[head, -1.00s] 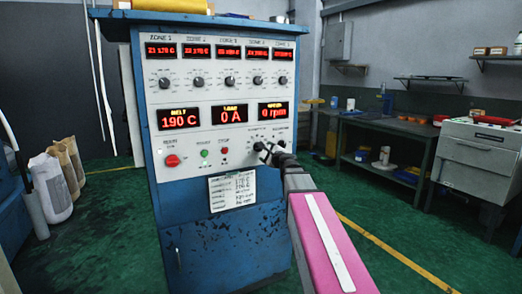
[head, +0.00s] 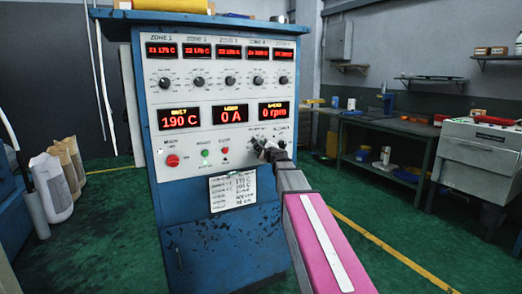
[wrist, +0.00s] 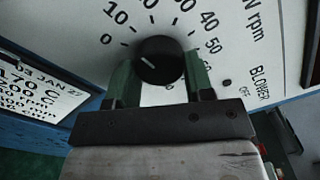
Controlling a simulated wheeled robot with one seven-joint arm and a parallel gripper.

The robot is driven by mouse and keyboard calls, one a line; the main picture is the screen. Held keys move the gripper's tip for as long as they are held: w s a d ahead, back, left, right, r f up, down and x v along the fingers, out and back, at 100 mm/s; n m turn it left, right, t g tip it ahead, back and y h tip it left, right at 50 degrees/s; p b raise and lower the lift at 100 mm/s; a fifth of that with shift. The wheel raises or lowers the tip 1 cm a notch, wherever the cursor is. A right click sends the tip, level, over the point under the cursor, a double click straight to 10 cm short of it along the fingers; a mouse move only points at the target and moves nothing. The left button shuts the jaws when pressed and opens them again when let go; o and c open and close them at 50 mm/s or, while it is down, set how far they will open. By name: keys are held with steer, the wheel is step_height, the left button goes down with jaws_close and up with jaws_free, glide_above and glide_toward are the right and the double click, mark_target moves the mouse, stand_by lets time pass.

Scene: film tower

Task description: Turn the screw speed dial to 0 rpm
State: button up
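The screw speed dial (wrist: 160,59) is a round black knob on the white panel in the wrist view. Its short white pointer line lies toward the left, on the low-number side, near the 0 mark (wrist: 108,38). My gripper (wrist: 160,82) has one finger on each side of the knob, and both appear to touch it. In the head view my gripper (head: 268,150) is at the panel's lower right and hides most of the dial. The red speed display (head: 273,113) above it reads 0 rpm.
The blue control cabinet (head: 222,235) carries several zone knobs above, a red knob (head: 172,160) and small buttons at left. A blower switch (wrist: 227,82) is right of the dial in the wrist view. A workbench (head: 385,125) stands at right, with green floor between.

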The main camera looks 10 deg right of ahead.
steer(key=shift+n, duration=3)
steer(key=o, duration=0.9)
steer(key=v, duration=1)
steer(key=shift+s+d, duration=0.1)
steer(key=shift+s, duration=0.3)
